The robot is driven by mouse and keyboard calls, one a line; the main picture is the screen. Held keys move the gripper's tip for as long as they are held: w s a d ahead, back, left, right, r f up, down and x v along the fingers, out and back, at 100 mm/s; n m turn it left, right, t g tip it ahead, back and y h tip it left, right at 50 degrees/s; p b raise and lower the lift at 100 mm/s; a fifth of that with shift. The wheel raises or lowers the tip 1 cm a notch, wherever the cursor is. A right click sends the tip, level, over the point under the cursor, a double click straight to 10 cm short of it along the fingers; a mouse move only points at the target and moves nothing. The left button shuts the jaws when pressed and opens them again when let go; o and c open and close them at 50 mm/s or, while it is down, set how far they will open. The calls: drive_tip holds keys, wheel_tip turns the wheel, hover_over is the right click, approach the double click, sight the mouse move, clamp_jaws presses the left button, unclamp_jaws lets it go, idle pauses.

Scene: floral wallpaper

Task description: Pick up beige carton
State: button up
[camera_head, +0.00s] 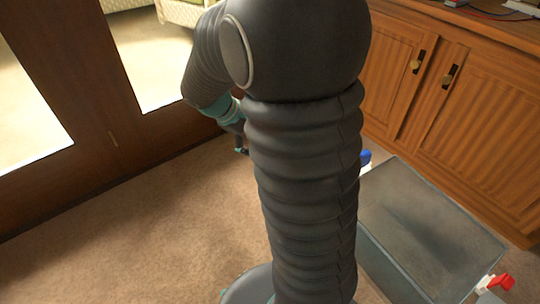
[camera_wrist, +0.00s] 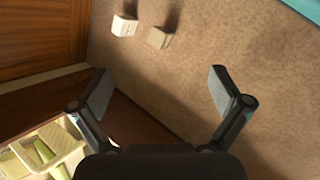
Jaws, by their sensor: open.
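A small beige carton (camera_wrist: 160,38) stands on the carpet in the upper middle of the wrist view, just right of a white carton (camera_wrist: 123,26). My gripper (camera_wrist: 160,82) is open, with its two fingers spread wide and nothing between them. The beige carton lies beyond the fingertips, roughly in line with the gap between them, and apart from them. In the head view my gripper is a small part beside the arm, mostly hidden, and I cannot make out the beige carton there.
A grey box-like piece (camera_head: 430,225) stands at right, with a red-and-white object (camera_head: 496,284) at its near corner and a blue-topped object (camera_head: 365,158) behind my arm. Wooden cabinets (camera_head: 440,85) line the right. Dark-framed glass doors (camera_head: 95,115) stand at left. Open carpet (camera_head: 130,240) lies left.

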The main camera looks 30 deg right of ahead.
drive_tip(key=w+d+f+n+h+b, duration=0.2)
drive_tip(key=w+d+f+n, duration=0.2)
drive_tip(key=f, duration=1.1)
drive_tip(key=w+d+f+n+t+h+b, duration=0.1)
drive_tip(key=w+d+f+n+h+b, duration=0.25)
drive_tip(key=f, duration=1.15)
drive_tip(key=w+d+f+n+h, duration=0.1)
drive_tip(key=w+d+f+n, duration=0.4)
drive_tip(key=f, duration=1)
drive_tip(key=shift+n, duration=0.25)
drive_tip(key=b+x, duration=0.1)
drive_tip(key=x, duration=0.4)
drive_tip(key=shift+s+d+f, duration=0.15)
drive_tip(key=shift+s, duration=0.05)
drive_tip(key=shift+w+b+x, duration=0.2)
drive_tip(key=shift+b+x, duration=0.2)
drive_tip(key=shift+x, duration=2.95)
drive_tip(key=c, duration=1.3)
